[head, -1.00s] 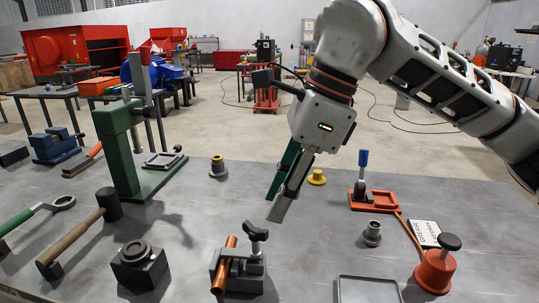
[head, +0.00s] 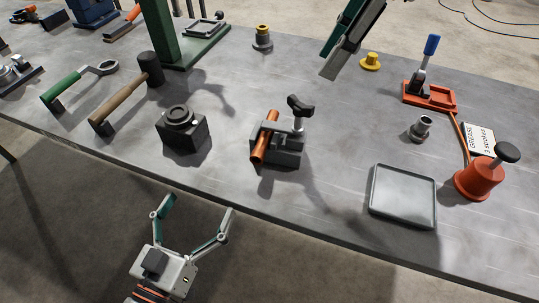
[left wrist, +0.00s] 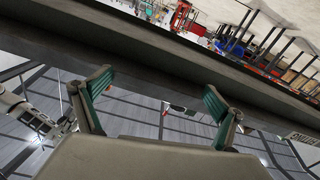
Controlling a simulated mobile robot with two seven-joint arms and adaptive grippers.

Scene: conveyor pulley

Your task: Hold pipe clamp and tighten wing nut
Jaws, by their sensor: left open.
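The grey pipe clamp (head: 287,157) stands on the bench near its front edge in the head view. A copper pipe (head: 265,140) lies tilted in it. A dark wing nut (head: 299,104) sits on an upright screw at its right side. My left gripper (head: 198,207) is open and empty, in front of the bench edge and below and left of the clamp in the picture. Its spread teal fingers also show in the left wrist view (left wrist: 159,88). My right gripper (head: 338,70) is above the bench behind the clamp, seen edge-on, so its opening is hidden.
The bench edge lies between my left gripper and the clamp. A black block (head: 183,130) and a mallet (head: 125,95) stand left of the clamp. A grey tray (head: 403,222) and a red grease pot (head: 479,180) are to the right. Bare bench surrounds the clamp.

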